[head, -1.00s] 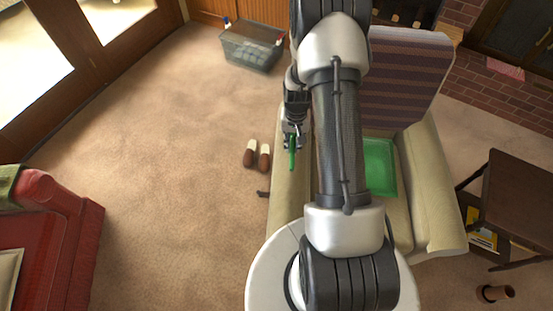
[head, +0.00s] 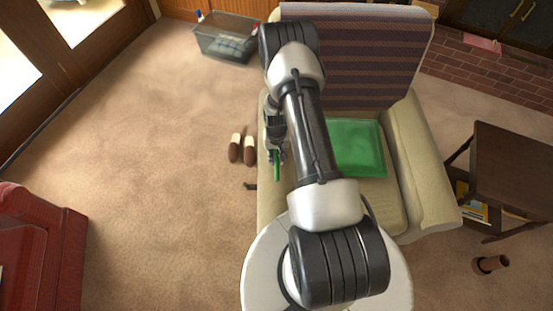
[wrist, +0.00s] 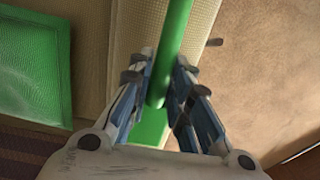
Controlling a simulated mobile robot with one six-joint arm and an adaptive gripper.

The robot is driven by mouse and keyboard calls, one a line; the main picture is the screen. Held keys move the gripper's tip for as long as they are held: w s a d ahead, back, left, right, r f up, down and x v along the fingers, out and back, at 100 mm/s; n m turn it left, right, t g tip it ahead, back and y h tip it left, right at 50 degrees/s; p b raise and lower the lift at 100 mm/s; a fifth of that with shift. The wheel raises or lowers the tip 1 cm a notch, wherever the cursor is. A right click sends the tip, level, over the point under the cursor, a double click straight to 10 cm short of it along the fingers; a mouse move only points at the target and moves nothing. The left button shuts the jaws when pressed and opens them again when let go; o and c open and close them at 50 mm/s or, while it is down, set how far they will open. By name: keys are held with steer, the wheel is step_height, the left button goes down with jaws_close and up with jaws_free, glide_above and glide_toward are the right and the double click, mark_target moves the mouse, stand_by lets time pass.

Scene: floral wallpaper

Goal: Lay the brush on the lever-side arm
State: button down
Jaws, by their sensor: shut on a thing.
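My gripper (head: 275,152) is shut on the green brush (head: 277,169), whose handle also shows between the fingers in the wrist view (wrist: 173,40). The gripper is over the chair's left arm (head: 268,205), which has a small dark lever (head: 250,186) on its outer side. I cannot tell whether the brush touches the arm. My own arm hides part of the armchair.
A green square cushion or mat (head: 360,150) lies on the seat, and a striped cover (head: 370,50) hangs on the backrest. Brown slippers (head: 242,150) stand on the carpet left of the chair. A grey bin (head: 225,42) is behind. A dark side table (head: 510,160) stands right.

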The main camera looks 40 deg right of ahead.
steer(key=shift+f, duration=0.8)
steer(key=shift+f, duration=0.1)
steer(key=shift+f+b, duration=0.15)
steer(key=shift+b, duration=0.2)
steer(key=c, duration=1.5)
jaws_free()
